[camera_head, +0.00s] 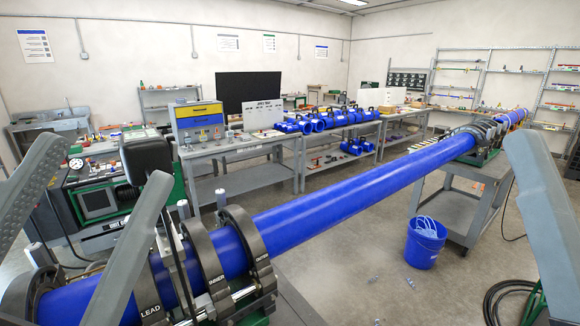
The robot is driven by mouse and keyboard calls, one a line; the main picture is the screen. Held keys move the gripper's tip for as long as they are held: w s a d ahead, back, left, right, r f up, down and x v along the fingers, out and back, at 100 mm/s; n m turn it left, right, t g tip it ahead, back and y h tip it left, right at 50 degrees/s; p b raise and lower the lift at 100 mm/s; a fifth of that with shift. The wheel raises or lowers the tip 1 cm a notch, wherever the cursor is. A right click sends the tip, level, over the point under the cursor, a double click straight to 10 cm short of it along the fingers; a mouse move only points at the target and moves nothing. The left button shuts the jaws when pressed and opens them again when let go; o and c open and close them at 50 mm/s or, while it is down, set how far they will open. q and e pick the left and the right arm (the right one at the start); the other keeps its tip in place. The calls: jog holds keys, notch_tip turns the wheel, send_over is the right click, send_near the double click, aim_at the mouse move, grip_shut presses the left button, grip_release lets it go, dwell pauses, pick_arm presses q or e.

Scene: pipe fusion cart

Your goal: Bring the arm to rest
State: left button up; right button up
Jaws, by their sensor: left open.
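My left gripper (103,163) shows at the lower left as two grey fingers pointing up, spread apart, with nothing between them. It overlaps the near end of the blue pipe (350,197) in the picture; I see no contact. A single grey finger-like part of my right gripper (540,190) shows at the right edge. Its other finger is out of view, so its opening cannot be judged. The pipe runs from the lower left to the back right. Dark ring clamps (207,262) marked LEAD and INNER surround its near end.
A control unit with a gauge and screen (97,203) stands at the left. A blue bucket (425,243) is on the floor below the pipe. A grey cart (455,205) supports the far end. Benches with blue fittings (305,125) line the back. Black hose (505,300) lies at lower right.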

pick_arm(q)
jog(key=a+r+n+t+y, duration=0.25)
jog(key=a+n+y, duration=0.25)
jog(key=n+y, duration=0.35)
notch_tip(320, 180, up, 30)
jog(key=p, duration=3)
jog(key=shift+s+h+p, duration=0.25)
jog(key=shift+h+p, duration=0.15)
jog(key=shift+h, duration=0.05)
jog(key=shift+a+n, duration=0.1)
jog(key=shift+n, duration=0.15)
